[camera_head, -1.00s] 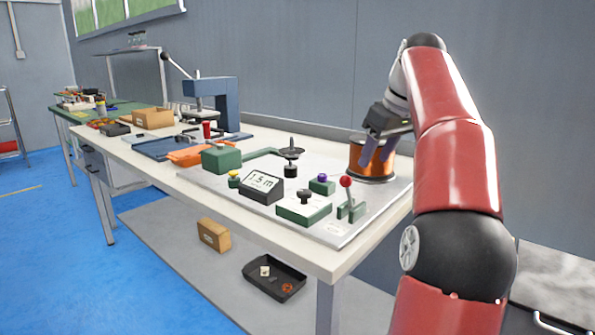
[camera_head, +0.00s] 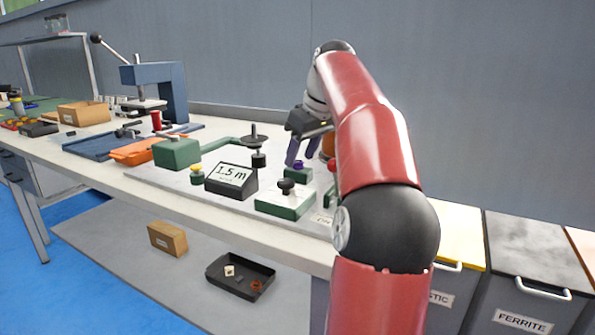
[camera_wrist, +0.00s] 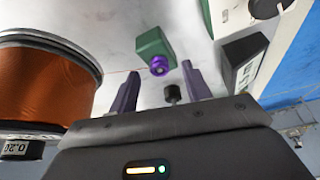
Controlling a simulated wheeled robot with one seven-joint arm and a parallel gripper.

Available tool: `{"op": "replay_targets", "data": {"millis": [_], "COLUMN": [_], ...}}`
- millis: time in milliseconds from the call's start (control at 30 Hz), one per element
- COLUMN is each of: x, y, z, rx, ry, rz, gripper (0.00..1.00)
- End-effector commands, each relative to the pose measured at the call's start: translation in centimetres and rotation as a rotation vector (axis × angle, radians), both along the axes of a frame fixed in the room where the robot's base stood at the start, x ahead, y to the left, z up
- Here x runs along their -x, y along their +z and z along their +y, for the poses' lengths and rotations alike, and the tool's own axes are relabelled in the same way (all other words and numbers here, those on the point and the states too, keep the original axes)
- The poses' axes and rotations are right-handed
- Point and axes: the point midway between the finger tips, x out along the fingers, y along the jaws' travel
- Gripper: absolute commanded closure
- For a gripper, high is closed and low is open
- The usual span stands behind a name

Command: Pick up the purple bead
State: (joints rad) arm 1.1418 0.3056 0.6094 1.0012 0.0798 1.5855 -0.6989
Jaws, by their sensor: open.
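The purple bead (camera_head: 298,164) sits on top of a small green block (camera_head: 297,176) on the grey board. In the wrist view the bead (camera_wrist: 158,66) shows between my two fingertips in the picture, on its green block (camera_wrist: 154,44). My gripper (camera_head: 300,152) is open, with purple fingers pointing down close to the bead. In the wrist view my gripper (camera_wrist: 161,78) holds nothing between its fingers. I cannot tell how much gap is left between the fingertips and the bead.
A copper wire spool (camera_wrist: 45,85) stands close beside my gripper; my arm mostly hides it in the head view. A display box (camera_head: 231,179), a green base with a black knob (camera_head: 286,199) and a black spindle (camera_head: 257,145) stand nearby. Lidded bins (camera_head: 538,265) are at right.

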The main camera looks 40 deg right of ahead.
Motion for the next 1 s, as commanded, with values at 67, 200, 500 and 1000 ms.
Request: {"op": "replay_targets", "data": {"millis": [67, 200, 500, 1000], "x": [-0.28, -0.45, -0.43, -0.43], "y": [-0.79, -1.01, -0.96, -0.79], "z": [0.05, 0.07, 0.06, 0.05], "rx": [-0.001, 0.000, 0.000, 0.000], "ry": [0.000, 0.000, 0.000, 0.000], "rz": [0.000, 0.000, 0.000, 0.000], "gripper": [0.52, 0.52, 0.73, 0.99]}}
